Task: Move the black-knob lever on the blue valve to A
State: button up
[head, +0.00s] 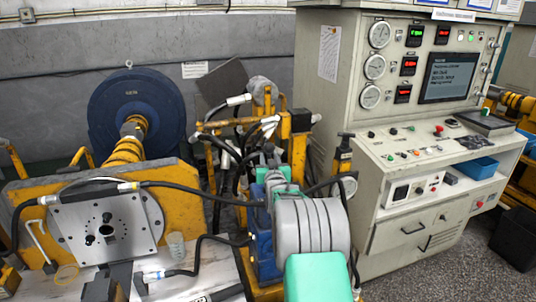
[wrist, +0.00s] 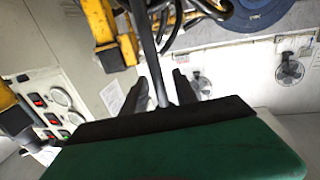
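In the head view, a blue body (head: 262,240) that looks like the blue valve stands just left of my grey and green arm, which covers part of it. I cannot make out the black-knob lever or its position mark A there. In the wrist view, my gripper (wrist: 160,90) shows two dark fingers standing apart. A thin dark rod (wrist: 150,55) runs between them with a visible gap on each side. I cannot tell whether this rod is the lever or a hose. My gripper's fingers are not visible in the head view.
A yellow frame with black hoses (head: 240,140) stands behind the blue body. A steel plate (head: 105,228) on a yellow mount is at left, before a large blue motor (head: 135,100). A grey control cabinet (head: 440,180) stands at right. Floor shows between machine and cabinet.

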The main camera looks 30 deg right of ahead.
jog(key=shift+x, duration=1.1)
jog(key=shift+c, duration=0.5)
grip_shut()
